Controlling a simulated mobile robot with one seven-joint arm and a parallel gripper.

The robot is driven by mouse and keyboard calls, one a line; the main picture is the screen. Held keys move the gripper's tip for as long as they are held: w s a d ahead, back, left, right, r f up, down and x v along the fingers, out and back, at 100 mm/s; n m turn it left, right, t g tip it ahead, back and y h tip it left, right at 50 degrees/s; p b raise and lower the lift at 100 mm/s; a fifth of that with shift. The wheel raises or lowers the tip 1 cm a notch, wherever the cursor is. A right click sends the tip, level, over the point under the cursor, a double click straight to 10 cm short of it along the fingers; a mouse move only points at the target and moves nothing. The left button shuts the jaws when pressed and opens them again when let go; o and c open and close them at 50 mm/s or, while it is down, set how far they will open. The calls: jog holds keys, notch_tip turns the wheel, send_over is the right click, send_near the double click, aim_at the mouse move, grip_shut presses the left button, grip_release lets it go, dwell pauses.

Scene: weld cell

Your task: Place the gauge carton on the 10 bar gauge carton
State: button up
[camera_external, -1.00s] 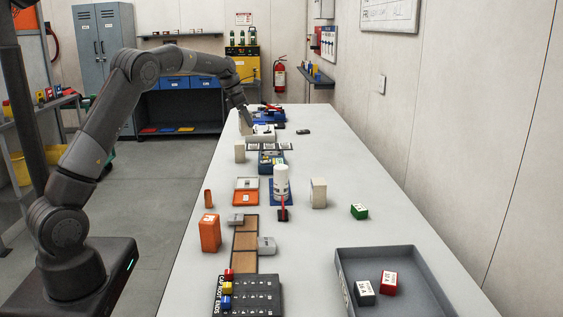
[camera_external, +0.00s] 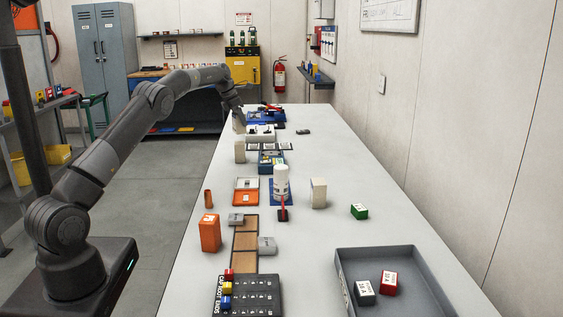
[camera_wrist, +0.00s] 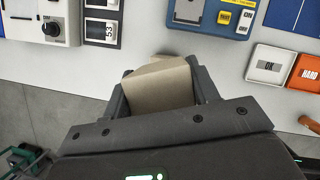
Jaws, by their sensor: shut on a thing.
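My gripper (camera_wrist: 160,86) is shut on a beige carton (camera_wrist: 158,90), seen between its fingers in the wrist view. In the external view my gripper (camera_external: 238,109) and this held carton (camera_external: 239,124) are at the left edge of the far part of the table. A second beige carton (camera_external: 239,152) stands upright on the table, nearer the external camera. No label is readable on either carton, so I cannot tell which is the 10 bar one.
An orange and white tray (camera_external: 246,190) is nearer the external camera. A taller pale block (camera_external: 319,193) stands beside a white bottle (camera_external: 281,181).

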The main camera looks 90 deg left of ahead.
aim_at(240, 128)
jog(key=shift+s+a+f, duration=0.1)
jog(key=shift+a+f, duration=0.1)
jog(key=shift+f, duration=1.95)
jog(key=shift+f, duration=0.1)
jog(key=o, duration=1.1)
jog(key=shift+c, duration=0.2)
jog(key=v, duration=1.2)
jog(key=shift+s, duration=0.1)
